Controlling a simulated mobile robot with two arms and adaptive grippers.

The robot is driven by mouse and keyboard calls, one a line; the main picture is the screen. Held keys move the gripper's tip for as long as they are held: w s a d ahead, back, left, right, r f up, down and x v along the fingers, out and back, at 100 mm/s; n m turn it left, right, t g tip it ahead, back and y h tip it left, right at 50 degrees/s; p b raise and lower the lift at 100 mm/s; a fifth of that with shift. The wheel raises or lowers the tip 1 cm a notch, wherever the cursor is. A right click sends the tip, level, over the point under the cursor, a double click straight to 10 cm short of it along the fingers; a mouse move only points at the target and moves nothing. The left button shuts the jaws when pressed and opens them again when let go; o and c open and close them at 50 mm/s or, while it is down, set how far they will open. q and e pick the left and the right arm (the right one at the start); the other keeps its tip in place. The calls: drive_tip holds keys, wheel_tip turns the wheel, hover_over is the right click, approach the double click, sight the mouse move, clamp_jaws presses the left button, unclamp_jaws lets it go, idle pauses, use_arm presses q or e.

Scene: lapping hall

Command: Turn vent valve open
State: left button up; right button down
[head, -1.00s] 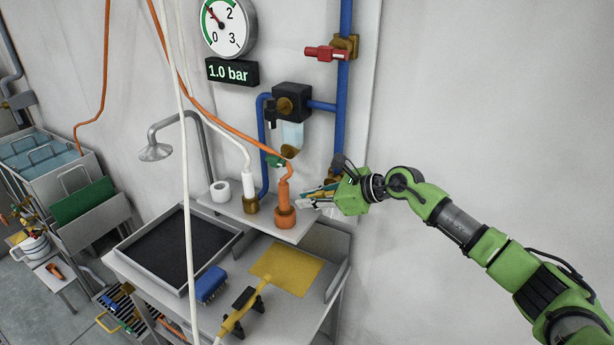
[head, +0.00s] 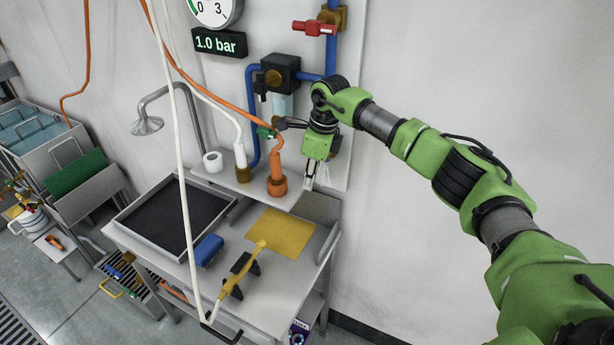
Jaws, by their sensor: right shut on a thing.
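My right gripper (head: 309,181) points down just beyond the right end of the wall shelf (head: 210,178), close to the wall panel. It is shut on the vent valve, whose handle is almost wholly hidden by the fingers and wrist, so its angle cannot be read. The blue pipe (head: 331,55) runs down the panel and passes behind my wrist. A valve with a red handle (head: 315,28) sits higher on this pipe, its handle lying crosswise. The gauge (head: 215,8) is cut off at the top; the display (head: 219,43) reads 1.0 bar. My left gripper is not in view.
A black filter unit (head: 280,72) is left of my wrist. An orange fitting (head: 277,175) and white fitting (head: 241,160) stand on the shelf. Below is a bench with a black tray (head: 128,222), blue brush (head: 208,250) and yellow mat (head: 282,234).

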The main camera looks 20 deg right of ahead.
drive_tip(key=shift+s+d+g+h, duration=0.2)
drive_tip(key=shift+g+h, duration=0.3)
drive_tip(key=shift+g, duration=0.1)
drive_tip(key=shift+s, duration=0.1)
drive_tip(key=c, duration=2)
unclamp_jaws()
drive_tip(key=shift+f, duration=0.1)
wheel_tip(320, 180, up, 8)
drive_tip(key=shift+f, duration=0.2)
